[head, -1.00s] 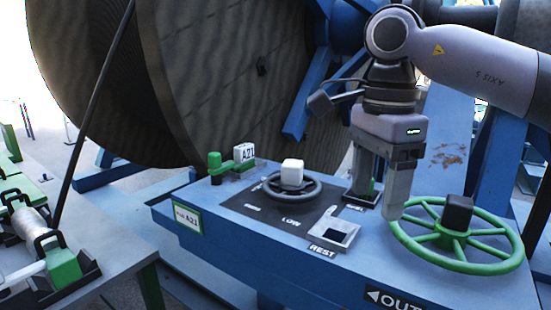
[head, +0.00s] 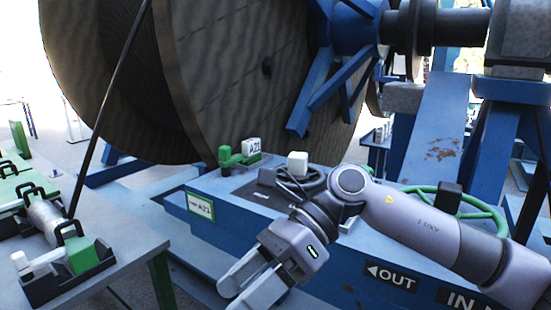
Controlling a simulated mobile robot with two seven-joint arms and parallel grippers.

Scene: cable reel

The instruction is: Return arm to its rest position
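My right arm comes in from the right, across the front of the blue console (head: 340,255). My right gripper (head: 228,300) hangs in front of the console, pointing down and left. Its two fingers are apart, with nothing visible between them. The arm hides much of the console top, including the REST label and the bracket beside it. My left arm and gripper are not in the picture.
A green handwheel (head: 475,207) with a black knob is partly behind my arm. The large cable reel (head: 240,70) is behind. A bench (head: 125,250) is at left.

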